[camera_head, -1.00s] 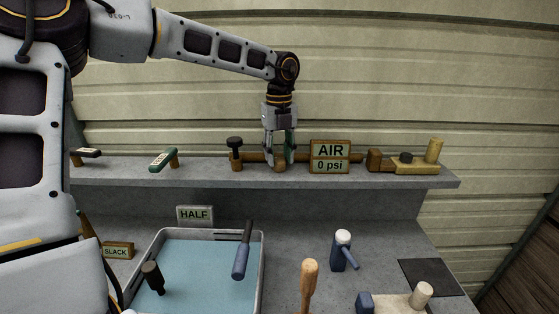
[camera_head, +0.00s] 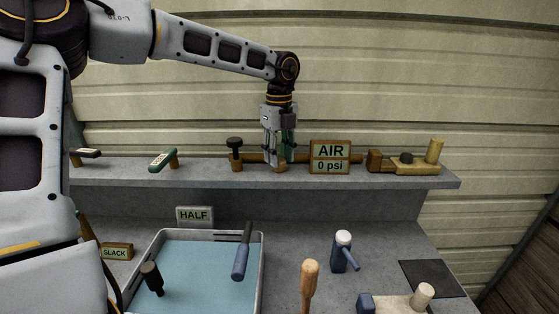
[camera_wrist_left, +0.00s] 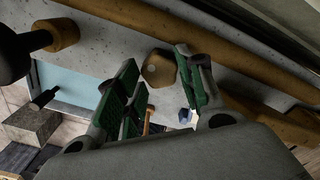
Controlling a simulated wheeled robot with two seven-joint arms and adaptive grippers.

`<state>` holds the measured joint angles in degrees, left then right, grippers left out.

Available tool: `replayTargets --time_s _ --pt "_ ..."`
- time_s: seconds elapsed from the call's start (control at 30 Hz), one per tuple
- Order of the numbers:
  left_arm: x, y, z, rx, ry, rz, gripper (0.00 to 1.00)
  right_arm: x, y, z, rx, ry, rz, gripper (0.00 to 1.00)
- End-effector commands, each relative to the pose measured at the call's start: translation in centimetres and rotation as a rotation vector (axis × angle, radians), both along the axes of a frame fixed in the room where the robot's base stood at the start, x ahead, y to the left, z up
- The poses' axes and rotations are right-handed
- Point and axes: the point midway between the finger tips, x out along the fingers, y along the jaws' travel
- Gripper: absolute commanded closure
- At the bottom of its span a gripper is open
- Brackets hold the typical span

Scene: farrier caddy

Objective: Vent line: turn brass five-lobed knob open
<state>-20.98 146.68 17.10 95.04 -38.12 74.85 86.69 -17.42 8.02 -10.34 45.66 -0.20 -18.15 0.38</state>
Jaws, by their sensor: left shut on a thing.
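My left gripper (camera_head: 280,160) points down at the back shelf, its fingers on either side of a small brass knob (camera_head: 281,169) on the pipe left of the AIR sign. In the left wrist view, the brass knob (camera_wrist_left: 158,69), with an angular outline and a pale dot, sits between the green-padded fingers of my left gripper (camera_wrist_left: 160,82). The gripper is shut on the knob; the fingers hide part of it in the head view. The AIR sign (camera_head: 330,157) reads 0 psi. My right gripper is not in view.
A black-topped valve (camera_head: 235,148) stands close left of the gripper, and a green-handled lever (camera_head: 163,160) is farther left. Below are a blue-floored tray (camera_head: 262,272), a HALF sign (camera_head: 195,214) and loose tools.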

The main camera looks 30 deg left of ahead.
Motion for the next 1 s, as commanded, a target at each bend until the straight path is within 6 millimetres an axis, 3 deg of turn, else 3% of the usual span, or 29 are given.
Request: replayTargets --time_s 0.7,0.73,0.83,1.0 --pt "-0.18 0.12 -0.34 0.002 0.01 -0.005 0.96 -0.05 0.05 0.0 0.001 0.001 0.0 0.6" --pt "-0.18 0.12 -0.35 0.002 0.01 -0.005 0.6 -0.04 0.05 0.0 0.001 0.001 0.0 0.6" --pt "-0.17 0.12 -0.36 0.001 0.009 -0.005 0.48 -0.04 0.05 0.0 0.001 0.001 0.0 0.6" --pt "-0.11 0.11 -0.28 0.001 0.007 -0.005 0.48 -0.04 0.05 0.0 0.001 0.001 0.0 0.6"
